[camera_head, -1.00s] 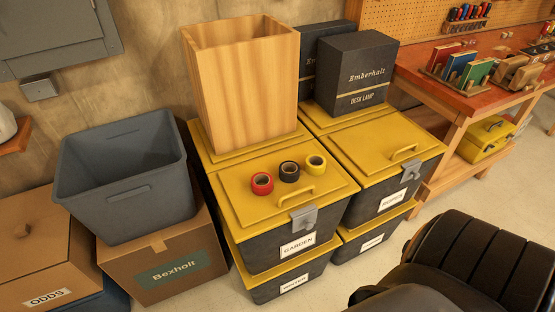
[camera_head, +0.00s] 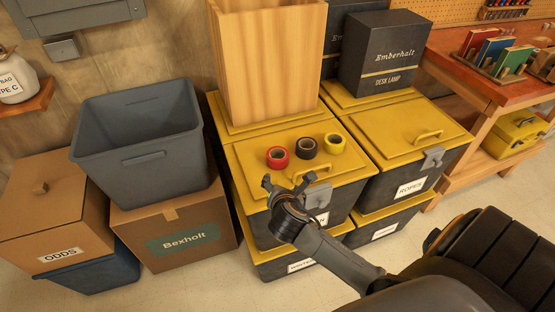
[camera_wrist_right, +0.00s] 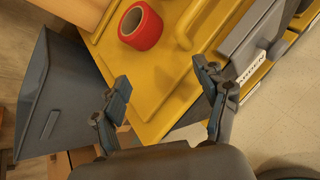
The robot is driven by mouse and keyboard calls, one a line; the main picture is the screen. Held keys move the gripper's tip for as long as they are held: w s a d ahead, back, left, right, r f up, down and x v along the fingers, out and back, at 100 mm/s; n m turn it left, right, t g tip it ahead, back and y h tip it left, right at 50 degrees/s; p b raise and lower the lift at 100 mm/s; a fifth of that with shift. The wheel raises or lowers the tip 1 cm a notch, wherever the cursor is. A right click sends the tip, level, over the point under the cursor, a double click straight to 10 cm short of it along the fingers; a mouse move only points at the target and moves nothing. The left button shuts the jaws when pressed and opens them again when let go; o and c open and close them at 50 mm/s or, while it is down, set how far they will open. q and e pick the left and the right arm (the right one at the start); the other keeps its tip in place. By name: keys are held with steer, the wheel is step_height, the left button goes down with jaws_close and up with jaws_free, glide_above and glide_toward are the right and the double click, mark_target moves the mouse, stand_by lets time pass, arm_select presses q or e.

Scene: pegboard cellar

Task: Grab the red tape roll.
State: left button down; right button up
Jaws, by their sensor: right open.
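The red tape roll (camera_head: 277,158) lies flat on the yellow lid (camera_head: 246,162) of the front storage bin. My right gripper (camera_head: 289,182) is open and empty just in front of the red roll, near the lid's front edge. In the right wrist view the red roll (camera_wrist_right: 141,27) shows beyond the spread fingers (camera_wrist_right: 163,98), apart from them. My left gripper is not in view.
A tall wooden box (camera_head: 267,60) stands behind the rolls. A lid handle (camera_head: 309,179) is right beside my right gripper. A grey open bin (camera_head: 143,150) stands on a cardboard box to the left. A dark desk lamp box (camera_head: 378,55) stands at the back right.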

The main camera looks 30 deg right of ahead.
mark_target(277, 152)
steer(key=w+r+n, duration=0.1)
steer(key=w+d+r+n+t, duration=0.1)
steer(key=n, duration=0.1)
steer(key=w+r+n+h, duration=0.1)
steer(key=shift+w+d+n, duration=0.3)
steer(key=shift+w+d, duration=0.05)
steer(key=shift+w+d+n, duration=0.15)
steer(key=shift+w+n, duration=0.15)
steer(key=shift+w, duration=0.05)
steer(key=shift+t, duration=0.3)
steer(key=b+x, duration=0.1)
steer(key=x, duration=0.7)
steer(key=shift+w, duration=0.1)
steer(key=x, duration=0.2)
steer(key=f+b+x, duration=0.1)
steer(key=x, duration=0.2)
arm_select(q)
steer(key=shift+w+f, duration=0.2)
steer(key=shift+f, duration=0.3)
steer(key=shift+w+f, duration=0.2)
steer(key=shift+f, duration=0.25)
arm_select(e)
steer(key=c, duration=1)
steer(key=shift+c, duration=0.6)
